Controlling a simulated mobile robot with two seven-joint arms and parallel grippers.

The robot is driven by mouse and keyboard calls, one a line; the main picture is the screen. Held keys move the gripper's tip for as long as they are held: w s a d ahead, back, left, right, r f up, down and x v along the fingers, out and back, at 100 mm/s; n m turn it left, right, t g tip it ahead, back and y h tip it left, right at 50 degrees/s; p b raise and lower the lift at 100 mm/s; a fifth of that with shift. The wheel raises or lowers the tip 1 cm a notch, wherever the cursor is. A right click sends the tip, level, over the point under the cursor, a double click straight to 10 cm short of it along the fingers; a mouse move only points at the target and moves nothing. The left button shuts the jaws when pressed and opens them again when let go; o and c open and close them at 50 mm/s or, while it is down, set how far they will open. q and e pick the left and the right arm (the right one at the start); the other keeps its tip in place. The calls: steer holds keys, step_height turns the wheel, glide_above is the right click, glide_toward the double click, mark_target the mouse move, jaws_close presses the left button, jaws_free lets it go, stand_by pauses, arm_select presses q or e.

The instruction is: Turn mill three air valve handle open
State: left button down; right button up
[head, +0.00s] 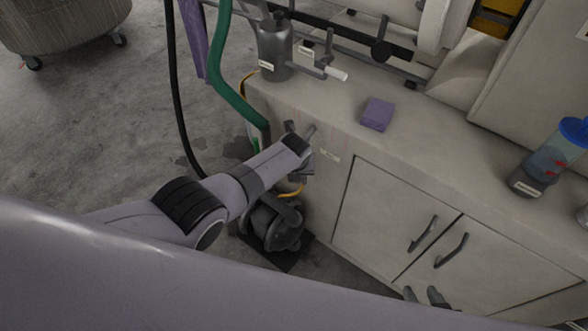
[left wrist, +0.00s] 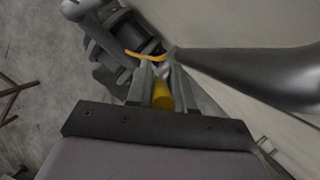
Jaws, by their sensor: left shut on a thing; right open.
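In the left wrist view, a yellow handle (left wrist: 162,96) lies between the fingers of my left gripper (left wrist: 160,80), which is shut on it. It looks like the air valve handle; no label on it is readable. A grey metal fitting meets it near the fingertips. In the head view my left arm reaches to the near left end of the cabinet, and its own wrist hides the handle and most of the grip. My right gripper (head: 425,297) is open and empty, low in front of the cabinet doors, partly hidden by my own arm.
A dark pump (head: 275,222) with an orange-yellow hose stands on the floor below my left wrist. A green hose (head: 232,88) and black cable hang close by. The cabinet (head: 375,205) carries a purple block (head: 377,114), grey canister (head: 275,48) and blue-capped bottle (head: 552,155).

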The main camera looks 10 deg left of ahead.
arm_select(q)
steer(key=shift+a, duration=0.15)
steer(key=c, duration=1.1)
jaws_free()
steer(key=shift+r, duration=0.1)
steer(key=shift+p+v, duration=2.15)
steer(key=shift+v, duration=1.35)
